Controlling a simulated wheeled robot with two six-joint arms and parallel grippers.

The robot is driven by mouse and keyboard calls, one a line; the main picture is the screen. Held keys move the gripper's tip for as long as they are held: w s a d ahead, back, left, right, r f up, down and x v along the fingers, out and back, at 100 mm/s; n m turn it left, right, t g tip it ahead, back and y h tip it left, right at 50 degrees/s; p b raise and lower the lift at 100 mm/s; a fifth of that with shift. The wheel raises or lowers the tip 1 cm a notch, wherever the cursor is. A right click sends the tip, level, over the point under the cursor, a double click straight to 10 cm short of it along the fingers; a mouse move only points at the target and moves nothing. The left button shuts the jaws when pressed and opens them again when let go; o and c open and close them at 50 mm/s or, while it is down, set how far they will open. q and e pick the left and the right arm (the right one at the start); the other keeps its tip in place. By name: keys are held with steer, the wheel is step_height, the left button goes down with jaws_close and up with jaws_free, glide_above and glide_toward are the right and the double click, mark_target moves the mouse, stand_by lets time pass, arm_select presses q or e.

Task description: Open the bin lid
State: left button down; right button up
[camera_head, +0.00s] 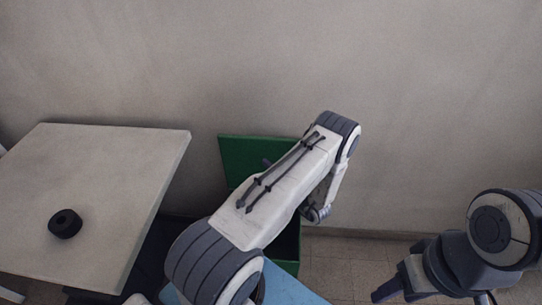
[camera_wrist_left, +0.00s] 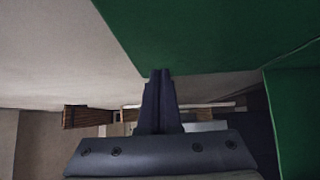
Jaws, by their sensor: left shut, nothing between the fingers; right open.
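The green bin shows behind my left arm in the head view, with part of its body (camera_head: 287,266) low beside the arm. Its green lid (camera_head: 238,150) stands raised near the wall, and a dark opening shows below it. In the left wrist view a large green panel (camera_wrist_left: 220,30), which looks like the lid, fills the upper right. My left gripper (camera_wrist_left: 160,74) is shut and empty, its tips at the panel's lower edge; contact cannot be told. In the head view the arm hides most of it. My right gripper (camera_head: 390,289) is open at lower right, away from the bin.
A grey table (camera_head: 120,170) stands at the left with a small black round object (camera_head: 65,223) on it. A light blue surface (camera_head: 298,288) lies at bottom centre. The wall is close behind the bin. Tiled floor (camera_head: 350,258) is clear to the bin's right.

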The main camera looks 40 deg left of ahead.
arm_select(q)
steer(key=shift+w+a, duration=0.45)
steer(key=shift+w, duration=0.4)
steer(key=shift+w+a, duration=0.45)
steer(key=shift+w, duration=0.35)
